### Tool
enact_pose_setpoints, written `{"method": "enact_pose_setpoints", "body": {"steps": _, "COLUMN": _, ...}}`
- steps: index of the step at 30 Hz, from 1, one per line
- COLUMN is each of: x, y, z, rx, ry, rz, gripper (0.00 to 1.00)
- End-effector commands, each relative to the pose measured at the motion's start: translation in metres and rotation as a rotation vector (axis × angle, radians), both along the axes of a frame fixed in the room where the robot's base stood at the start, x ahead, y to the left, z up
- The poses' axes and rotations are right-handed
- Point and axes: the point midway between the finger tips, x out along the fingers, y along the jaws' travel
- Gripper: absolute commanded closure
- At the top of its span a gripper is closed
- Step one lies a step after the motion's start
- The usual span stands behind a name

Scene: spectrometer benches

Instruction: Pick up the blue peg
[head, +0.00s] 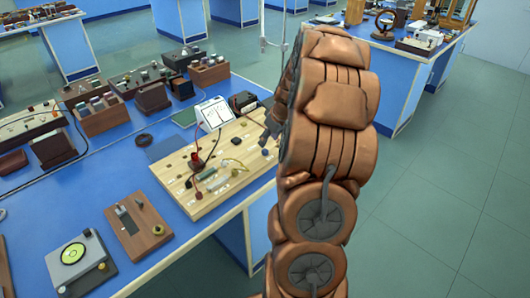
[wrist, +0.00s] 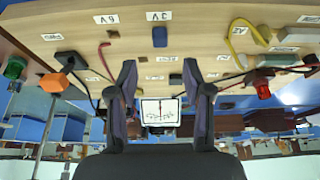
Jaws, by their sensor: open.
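The blue peg (wrist: 160,37) stands on the wooden board (wrist: 215,30) in the wrist view, between the upside-down paper labels. It appears just beyond the fingertips and in line with the gap between them, with clear space left. My gripper (wrist: 159,78) is open and empty, with its two dark fingers apart. In the head view a small dark blue piece (head: 265,152) sits near the right edge of the wooden board (head: 185,190); it is probably the same peg. My arm hides most of the gripper there.
A red wire (wrist: 106,62), yellow wire (wrist: 237,40), red peg (wrist: 262,88) and orange block (wrist: 53,83) are around the fingers. A white meter (head: 213,113) stands behind the board. Several wooden boxes fill the blue bench's back.

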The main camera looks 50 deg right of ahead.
Motion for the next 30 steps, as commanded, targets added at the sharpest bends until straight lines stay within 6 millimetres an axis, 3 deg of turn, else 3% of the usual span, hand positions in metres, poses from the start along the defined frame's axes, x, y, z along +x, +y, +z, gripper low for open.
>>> {"method": "enact_pose_setpoints", "body": {"steps": 10, "x": 0.006, "y": 0.0, "z": -0.018, "rx": 0.0, "ry": 0.0, "rz": 0.0, "gripper": 0.5}}
{"method": "enact_pose_setpoints", "body": {"steps": 21, "x": 0.017, "y": 0.001, "z": -0.054, "rx": 0.001, "ry": 0.001, "rz": 0.0, "gripper": 0.5}}
{"method": "enact_pose_setpoints", "body": {"steps": 30, "x": 0.018, "y": 0.0, "z": -0.059, "rx": -0.001, "ry": 0.001, "rz": 0.0, "gripper": 0.51}}
